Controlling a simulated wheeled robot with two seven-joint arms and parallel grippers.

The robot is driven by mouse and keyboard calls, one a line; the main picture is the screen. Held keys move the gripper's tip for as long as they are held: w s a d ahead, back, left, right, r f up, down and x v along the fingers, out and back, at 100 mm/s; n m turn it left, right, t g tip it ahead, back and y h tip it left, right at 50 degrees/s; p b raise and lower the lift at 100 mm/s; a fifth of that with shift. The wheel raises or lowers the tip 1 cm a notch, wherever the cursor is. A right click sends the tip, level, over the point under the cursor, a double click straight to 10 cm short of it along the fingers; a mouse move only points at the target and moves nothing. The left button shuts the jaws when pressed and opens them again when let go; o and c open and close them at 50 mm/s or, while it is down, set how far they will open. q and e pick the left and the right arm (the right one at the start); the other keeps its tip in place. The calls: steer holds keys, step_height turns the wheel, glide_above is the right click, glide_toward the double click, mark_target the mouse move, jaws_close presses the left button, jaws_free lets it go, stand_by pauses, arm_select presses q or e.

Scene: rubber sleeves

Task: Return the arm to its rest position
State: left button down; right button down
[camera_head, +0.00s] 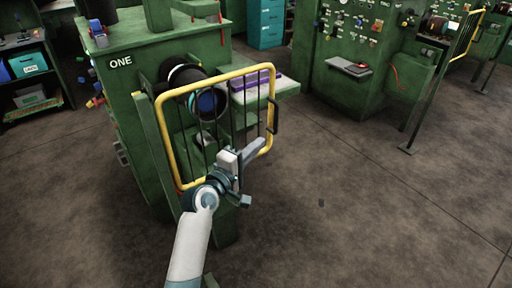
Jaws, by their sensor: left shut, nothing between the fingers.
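My left arm comes in from the bottom left of the head view, white with grey-blue joints. My left gripper (256,150) is shut and empty, in front of the lower right part of a yellow-framed gate (215,82) with dark bars. In the picture it overlaps the gate; I cannot tell whether it touches. The gate stands in front of a green machine marked ONE (130,95). Behind the bars show a dark round part and a blue disc (206,102). My right gripper is not in view.
A green side table (285,88) with a purple item (256,80) is behind the gate. Another green machine (345,95) with a control panel stands at the back right, beside a second yellow gate (466,35). Shelves (35,95) stand at left.

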arm_select(q)
steer(key=shift+f, duration=0.1)
stand_by(0.4)
steer(key=s+a+f+m+g+y, duration=0.15)
steer(key=s+a+f, duration=0.25)
steer(key=f, duration=0.9)
steer(key=s+a+f+m+g+y, duration=0.1)
steer(key=s+a+f+y, duration=0.25)
steer(key=f, duration=1.05)
steer(key=s+a+f+m+g+y, duration=0.1)
steer(key=s+a+f+m+g, duration=0.3)
steer(key=f, duration=0.9)
steer(key=s+a+f+m+g+y, duration=0.1)
steer(key=s+a+f, duration=0.3)
steer(key=s+f, duration=0.4)
steer(key=s+a+f+m+g+y, duration=0.1)
steer(key=s+a+f+m, duration=0.2)
steer(key=s+f, duration=0.6)
steer(key=s+a+f+m+g+y, duration=0.1)
steer(key=s+a+f, duration=0.5)
steer(key=s, duration=1.6)
step_height(320, 180, down, 3)
steer(key=shift+s+a+f+m+y, duration=0.2)
steer(key=shift+a+m+y, duration=0.2)
steer(key=shift+m, duration=0.35)
